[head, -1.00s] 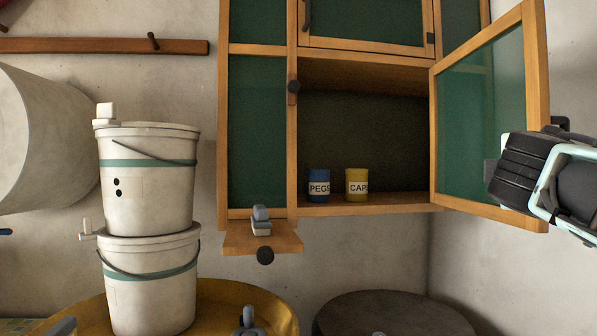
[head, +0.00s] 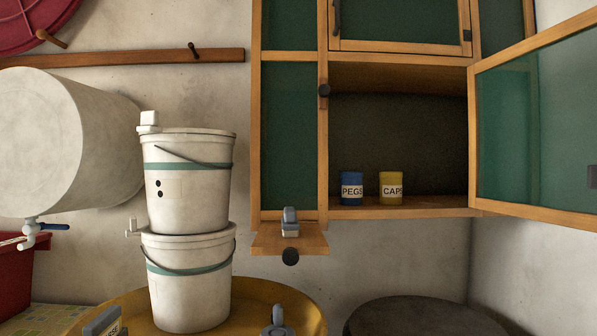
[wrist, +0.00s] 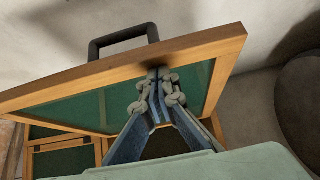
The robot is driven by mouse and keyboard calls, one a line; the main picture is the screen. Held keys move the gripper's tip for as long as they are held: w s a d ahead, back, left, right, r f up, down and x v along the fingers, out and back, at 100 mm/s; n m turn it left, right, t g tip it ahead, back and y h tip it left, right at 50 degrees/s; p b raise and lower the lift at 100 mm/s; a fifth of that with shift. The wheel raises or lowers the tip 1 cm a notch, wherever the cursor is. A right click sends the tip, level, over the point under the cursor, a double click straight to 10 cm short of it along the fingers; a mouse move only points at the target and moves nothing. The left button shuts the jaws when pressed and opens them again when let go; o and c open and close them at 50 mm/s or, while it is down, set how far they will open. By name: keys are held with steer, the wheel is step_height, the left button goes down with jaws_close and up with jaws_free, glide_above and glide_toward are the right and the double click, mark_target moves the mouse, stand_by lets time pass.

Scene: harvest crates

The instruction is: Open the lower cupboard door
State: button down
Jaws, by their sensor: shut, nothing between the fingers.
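The lower cupboard door (head: 532,207) stands swung wide open to the right, a wooden frame with a green panel. It also shows in the wrist view (wrist: 190,50), with a dark bar handle (wrist: 122,38) beyond its edge. The lower compartment (head: 400,130) of the cupboard is exposed. My gripper (wrist: 158,85) is shut and empty, its fingertips close to the door's framed panel; whether they touch it I cannot tell. In the head view my gripper is out of the picture.
A blue PEGS tin (head: 352,190) and a yellow CAPS tin (head: 391,190) stand on the cupboard shelf. Stacked white buckets (head: 187,200) stand on a yellow drum (head: 300,305) at the left. A dark round barrel top (head: 425,318) lies below the cupboard.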

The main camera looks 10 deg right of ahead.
steer(key=shift+s+d, duration=0.25)
steer(key=shift+d, duration=0.65)
steer(key=shift+s+a, duration=0.1)
steer(key=v, duration=1.2)
steer(key=w+a+f+m+y, duration=0.2)
steer(key=w+a+f+y, duration=0.2)
steer(key=a+f, duration=0.45)
steer(key=w+a+f+m+y, duration=0.2)
steer(key=w+a+f+y, duration=0.3)
steer(key=f, duration=0.6)
steer(key=s+a+f+m+g+y+p, duration=0.1)
steer(key=s+a+f+m+g+y, duration=0.15)
steer(key=a+f, duration=0.85)
steer(key=s+a+f+m+g+y, duration=0.1)
steer(key=s+a+f+g+y, duration=0.25)
steer(key=a+f, duration=0.7)
step_height(320, 180, up, 26)
steer(key=a+p, duration=0.1)
steer(key=p, duration=2.2)
steer(key=shift+a+f+t+h+p, duration=0.2)
steer(key=shift+t+h+p, duration=0.1)
steer(key=shift+t, duration=0.1)
